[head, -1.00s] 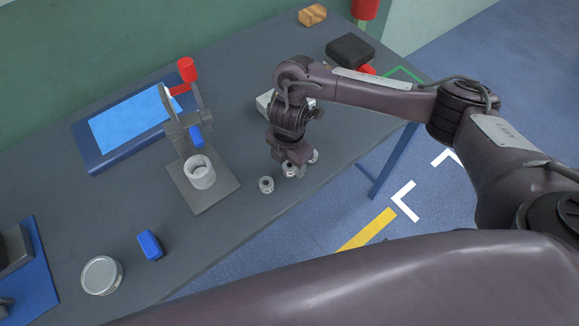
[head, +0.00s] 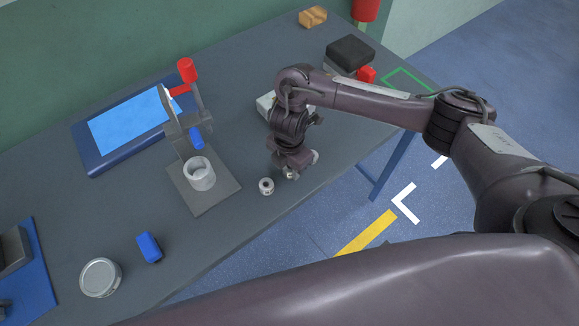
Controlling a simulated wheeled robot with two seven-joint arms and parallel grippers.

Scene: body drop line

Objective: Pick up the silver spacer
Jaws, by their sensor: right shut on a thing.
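My right gripper (head: 290,172) reaches down at the front edge of the grey bench, fingers shut. It is shut on a small silver spacer (head: 290,174), mostly hidden by the fingers. I cannot tell whether the spacer touches the bench top. A second small silver ring-shaped piece (head: 266,186) stands on the bench just left of the gripper, apart from it. My left gripper is not in view.
A press with a red knob (head: 187,69) and a pale cup (head: 199,174) on its plate stands left of the gripper. A blue block (head: 149,246) and a round tin (head: 100,277) lie front left. A black box (head: 350,53) is at the back right.

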